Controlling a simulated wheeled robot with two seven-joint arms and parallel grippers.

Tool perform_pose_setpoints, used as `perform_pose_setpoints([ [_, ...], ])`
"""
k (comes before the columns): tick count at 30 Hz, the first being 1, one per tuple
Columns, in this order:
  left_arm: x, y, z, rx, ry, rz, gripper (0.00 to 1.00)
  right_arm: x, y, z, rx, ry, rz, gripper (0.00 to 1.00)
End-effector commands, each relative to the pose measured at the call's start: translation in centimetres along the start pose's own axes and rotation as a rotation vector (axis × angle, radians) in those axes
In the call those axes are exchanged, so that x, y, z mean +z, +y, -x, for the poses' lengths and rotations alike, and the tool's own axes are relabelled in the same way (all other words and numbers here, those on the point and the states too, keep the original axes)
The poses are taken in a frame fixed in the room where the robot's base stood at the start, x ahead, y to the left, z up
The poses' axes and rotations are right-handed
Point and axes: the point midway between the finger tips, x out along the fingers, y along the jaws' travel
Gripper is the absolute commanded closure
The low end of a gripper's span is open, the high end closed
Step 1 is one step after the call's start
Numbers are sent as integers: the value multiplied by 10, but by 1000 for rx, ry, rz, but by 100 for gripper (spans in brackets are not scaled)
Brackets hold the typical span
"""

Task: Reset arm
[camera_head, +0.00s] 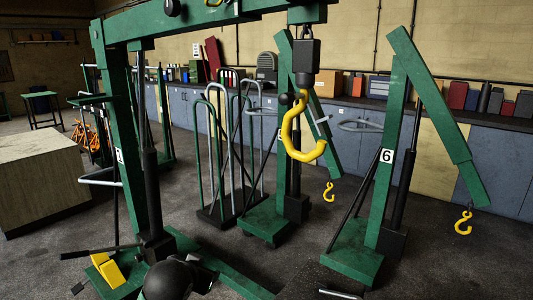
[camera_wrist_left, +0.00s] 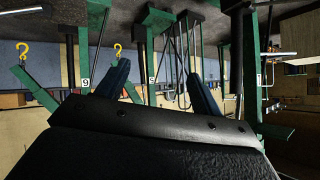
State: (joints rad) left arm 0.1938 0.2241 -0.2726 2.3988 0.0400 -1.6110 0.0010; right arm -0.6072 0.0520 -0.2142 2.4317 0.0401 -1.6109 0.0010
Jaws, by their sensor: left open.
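The nearest green hoist (camera_head: 120,130) fills the left and top of the head view. A large yellow hook (camera_head: 305,140) hangs under its boom from a black block (camera_head: 306,55). A black cylinder (camera_head: 152,195) stands beside its post, with a dark lever (camera_head: 98,252) and a yellow part (camera_head: 110,272) near its base. In the left wrist view, which is upside down, my left gripper (camera_wrist_left: 158,72) has its two blue-grey fingers apart, with nothing seen between them. I cannot make out these fingers in the head view. My right gripper is not in view.
Green hoist 6 (camera_head: 393,140) and another hoist (camera_head: 290,120) stand behind, with small yellow hooks. A rack of upright bars (camera_head: 215,160) stands between. Grey-blue cabinets (camera_head: 350,155) line the wall. A pale block (camera_head: 40,180) is at left. Open floor (camera_head: 455,255) shows at right.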

Motion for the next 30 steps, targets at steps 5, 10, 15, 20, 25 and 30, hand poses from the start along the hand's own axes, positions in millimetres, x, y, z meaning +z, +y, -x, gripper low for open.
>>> perform_pose_setpoints([
  [5,61,27,-3,52,-87,47,33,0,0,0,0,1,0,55],
  [10,118,52,-2,95,-174,89,33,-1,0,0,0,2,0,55],
  [15,177,77,2,136,-271,130,33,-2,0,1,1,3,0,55],
  [20,232,103,11,173,-367,166,33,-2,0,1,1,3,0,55],
  [25,290,132,27,212,-470,200,33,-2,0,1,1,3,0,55],
  [30,344,159,50,248,-571,226,33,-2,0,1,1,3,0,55],
])
